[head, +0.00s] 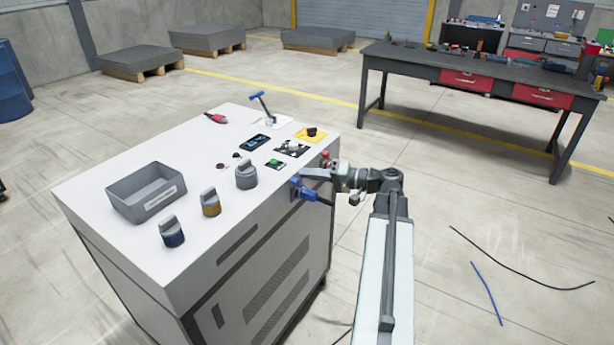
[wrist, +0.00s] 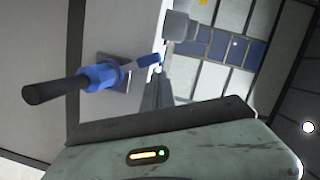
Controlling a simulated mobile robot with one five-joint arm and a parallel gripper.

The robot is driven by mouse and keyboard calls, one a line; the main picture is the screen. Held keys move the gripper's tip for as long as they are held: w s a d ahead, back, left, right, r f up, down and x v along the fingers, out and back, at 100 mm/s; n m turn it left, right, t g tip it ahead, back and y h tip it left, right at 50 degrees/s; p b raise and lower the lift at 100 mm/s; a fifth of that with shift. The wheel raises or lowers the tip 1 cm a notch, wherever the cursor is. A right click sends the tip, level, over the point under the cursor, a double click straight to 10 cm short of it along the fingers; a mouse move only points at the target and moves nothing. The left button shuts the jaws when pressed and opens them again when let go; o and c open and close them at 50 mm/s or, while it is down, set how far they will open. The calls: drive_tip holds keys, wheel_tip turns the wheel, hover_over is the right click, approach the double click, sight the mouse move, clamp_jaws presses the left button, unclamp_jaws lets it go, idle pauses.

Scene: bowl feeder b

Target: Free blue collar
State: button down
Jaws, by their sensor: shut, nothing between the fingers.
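The blue collar (head: 304,192) sits on the side of the white-topped cabinet, near its right top corner. In the wrist view the collar (wrist: 101,76) is around the base of a black handle (wrist: 54,91), in front of a dark square plate (wrist: 117,68). A small blue tip (wrist: 149,61) projects beyond the collar. My gripper (head: 308,174) is just above the collar in the head view. In the wrist view its fingers (wrist: 157,88) are closed together, to the right of the collar, with nothing held. Whether they touch the blue tip I cannot tell.
The cabinet top (head: 120,170) holds a grey bin (head: 147,206), several knobs, buttons, a blue-handled lever (head: 263,105) and a yellow-based switch (head: 311,134). A dark workbench (head: 420,58) stands behind at the right. Cables (head: 487,292) lie on the open floor at right.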

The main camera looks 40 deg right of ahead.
drive_tip(key=s+d+r+p, duration=0.1)
drive_tip(key=s+d+r, duration=0.1)
drive_tip(key=s+d, duration=0.5)
drive_tip(key=shift+s+d+r+p, duration=0.25)
drive_tip(key=shift+d+p, duration=0.1)
drive_tip(key=shift+d, duration=0.2)
